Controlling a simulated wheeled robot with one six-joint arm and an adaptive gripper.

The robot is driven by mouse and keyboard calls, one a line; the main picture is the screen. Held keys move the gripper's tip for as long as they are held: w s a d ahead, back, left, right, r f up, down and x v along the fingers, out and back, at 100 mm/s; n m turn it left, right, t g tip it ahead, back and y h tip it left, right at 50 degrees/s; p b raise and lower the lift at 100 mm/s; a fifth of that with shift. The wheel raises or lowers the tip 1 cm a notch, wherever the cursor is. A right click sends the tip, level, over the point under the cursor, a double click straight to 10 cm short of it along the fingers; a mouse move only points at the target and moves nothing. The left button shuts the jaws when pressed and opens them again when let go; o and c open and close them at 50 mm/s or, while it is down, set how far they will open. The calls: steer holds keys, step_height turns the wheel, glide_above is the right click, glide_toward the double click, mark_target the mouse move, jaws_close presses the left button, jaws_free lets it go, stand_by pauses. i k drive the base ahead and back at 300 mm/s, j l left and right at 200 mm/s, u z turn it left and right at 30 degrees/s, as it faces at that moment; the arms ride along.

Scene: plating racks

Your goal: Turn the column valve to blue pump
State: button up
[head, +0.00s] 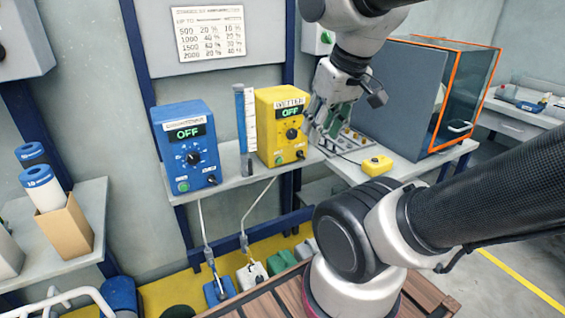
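The blue pump (186,148) stands on the wall shelf, its small screen reading "OFF" in green. A slim upright column (240,125), blue and white, stands between it and the yellow pump (279,125), which also reads "OFF". I cannot make out a valve handle for certain; a small panel with knobs (350,143) lies behind and right of my gripper. My gripper (312,132) hangs in front of the shelf, just right of the yellow pump. Its fingers point down and are small and overlapped with the background, so their opening is unclear.
A yellow button box (377,166) sits on the bench (400,172) at right, beside a grey panel and an orange-framed glass cabinet (468,95). A side shelf at left holds blue-capped cylinders (42,188). Tubes hang from the pump shelf to jugs (219,290) below.

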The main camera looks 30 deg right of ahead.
mark_target(251, 167)
steer(key=j+z, duration=0.35)
steer(key=j, duration=0.15)
steer(key=j+z, duration=0.35)
steer(key=j, duration=0.15)
steer(key=j+z, duration=0.35)
steer(key=k+j+z, duration=0.15)
steer(key=j, duration=0.25)
steer(key=k+j+z, duration=0.1)
steer(key=k+j, duration=0.2)
